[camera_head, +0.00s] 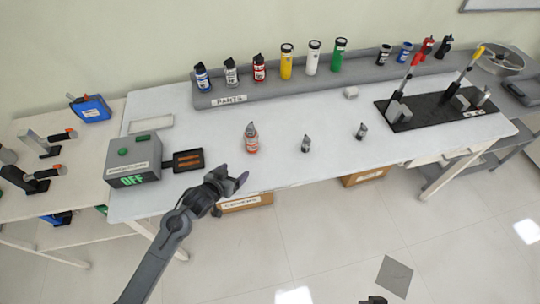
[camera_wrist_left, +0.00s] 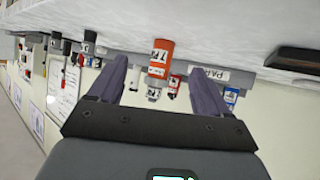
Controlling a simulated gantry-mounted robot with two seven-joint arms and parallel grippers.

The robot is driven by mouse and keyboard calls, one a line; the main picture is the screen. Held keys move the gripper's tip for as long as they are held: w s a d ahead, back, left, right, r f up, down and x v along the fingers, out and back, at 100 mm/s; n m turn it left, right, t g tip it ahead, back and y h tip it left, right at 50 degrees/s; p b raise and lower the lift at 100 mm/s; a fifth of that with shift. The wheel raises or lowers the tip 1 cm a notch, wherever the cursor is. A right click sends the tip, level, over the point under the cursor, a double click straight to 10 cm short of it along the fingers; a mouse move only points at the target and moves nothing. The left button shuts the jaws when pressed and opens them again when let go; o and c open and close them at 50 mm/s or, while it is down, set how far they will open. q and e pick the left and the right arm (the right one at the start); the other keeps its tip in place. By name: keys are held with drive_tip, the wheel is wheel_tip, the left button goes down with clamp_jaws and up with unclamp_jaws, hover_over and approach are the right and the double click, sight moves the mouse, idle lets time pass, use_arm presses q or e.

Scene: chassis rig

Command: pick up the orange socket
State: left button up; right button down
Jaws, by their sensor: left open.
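The orange socket (camera_head: 250,138) stands upright on the white tabletop, left of centre. It has an orange-red lower body and a grey top. In the left wrist view it appears upside down (camera_wrist_left: 160,58), with a label on its body, between my fingers and beyond their tips. My left gripper (camera_head: 240,182) is open and empty at the table's front edge, nearer than the socket and slightly left of it. Its two purple-grey fingers also show in the left wrist view (camera_wrist_left: 158,66). A small dark part at the head view's bottom edge may be my right gripper (camera_head: 373,300); its jaws cannot be made out.
Two small grey pieces (camera_head: 306,143) (camera_head: 360,131) stand right of the socket. A grey box reading OFF (camera_head: 138,162) with a dark tray (camera_head: 187,160) lies to the left. A grey shelf (camera_head: 290,92) at the back holds several coloured bottles. A black tool board (camera_head: 425,122) is at right.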

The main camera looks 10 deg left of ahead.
use_arm(q)
drive_tip(key=t+b, duration=0.1)
drive_tip(key=b, duration=0.4)
approach(249, 143)
drive_tip(key=shift+w+a+f, duration=0.1)
drive_tip(key=shift+w+f, duration=0.15)
drive_tip(key=shift+f, duration=0.25)
drive_tip(key=shift+w+a+f, duration=0.1)
drive_tip(key=shift+w+f, duration=0.15)
drive_tip(key=shift+f, duration=0.2)
drive_tip(key=shift+w+r, duration=0.1)
drive_tip(key=shift+w, duration=0.25)
drive_tip(key=shift+t, duration=0.3)
drive_tip(key=b+x, duration=0.1)
drive_tip(key=x, duration=0.4)
drive_tip(key=shift+w+d+r, duration=0.1)
drive_tip(key=shift+r, duration=0.05)
drive_tip(key=shift+w+d+f, duration=0.1)
drive_tip(key=shift+w+f, duration=0.15)
drive_tip(key=shift+w, duration=0.2)
drive_tip(key=shift+b+x, duration=0.65)
drive_tip(key=shift+x, duration=1.4)
drive_tip(key=shift+d, duration=0.2)
use_arm(e)
wheel_tip(249, 143, down, 9)
drive_tip(key=shift+s+d, duration=0.15)
drive_tip(key=shift+d, duration=0.1)
drive_tip(key=shift+f, duration=0.1)
